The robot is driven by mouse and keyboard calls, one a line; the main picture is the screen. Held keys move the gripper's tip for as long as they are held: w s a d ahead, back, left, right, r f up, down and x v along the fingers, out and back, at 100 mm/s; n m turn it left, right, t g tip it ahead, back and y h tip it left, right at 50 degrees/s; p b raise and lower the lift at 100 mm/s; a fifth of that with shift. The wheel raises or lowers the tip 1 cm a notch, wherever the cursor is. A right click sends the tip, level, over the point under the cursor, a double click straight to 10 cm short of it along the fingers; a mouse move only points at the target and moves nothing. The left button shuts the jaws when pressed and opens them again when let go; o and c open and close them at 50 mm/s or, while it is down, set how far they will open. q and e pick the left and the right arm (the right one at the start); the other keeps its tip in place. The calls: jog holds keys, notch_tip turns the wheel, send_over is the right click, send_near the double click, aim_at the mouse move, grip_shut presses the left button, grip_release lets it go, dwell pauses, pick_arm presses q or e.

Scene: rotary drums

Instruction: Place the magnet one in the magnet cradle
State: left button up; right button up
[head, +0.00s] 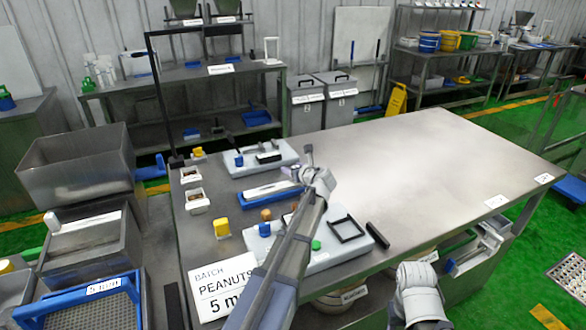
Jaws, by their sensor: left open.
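I cannot tell for certain which piece is magnet one or which is the magnet cradle. A short dark bar (377,236) lies on the steel table beside the front white tray (322,262). A black square frame (346,229) sits on that tray. A blue-and-white holder (262,194) lies behind it, and another black bar (268,157) is on the back white tray (236,168). My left gripper (309,157) is open above the table, right of the blue-and-white holder, with nothing seen in it. My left arm hides part of the front tray. My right gripper (418,274) is low at the front edge; its jaws are unclear.
The steel table (440,165) is clear on its right side. A yellow block (221,228), a blue piece (265,230) and a batch sign (222,290) crowd the left front. A black post (160,95) stands at the back left corner. Metal bins (80,165) stand left.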

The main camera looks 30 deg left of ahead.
pick_arm(q)
jog(key=p+v, duration=0.4)
jog(key=v, duration=0.7)
jog(key=shift+s+d, duration=0.25)
jog(key=shift+s, duration=0.05)
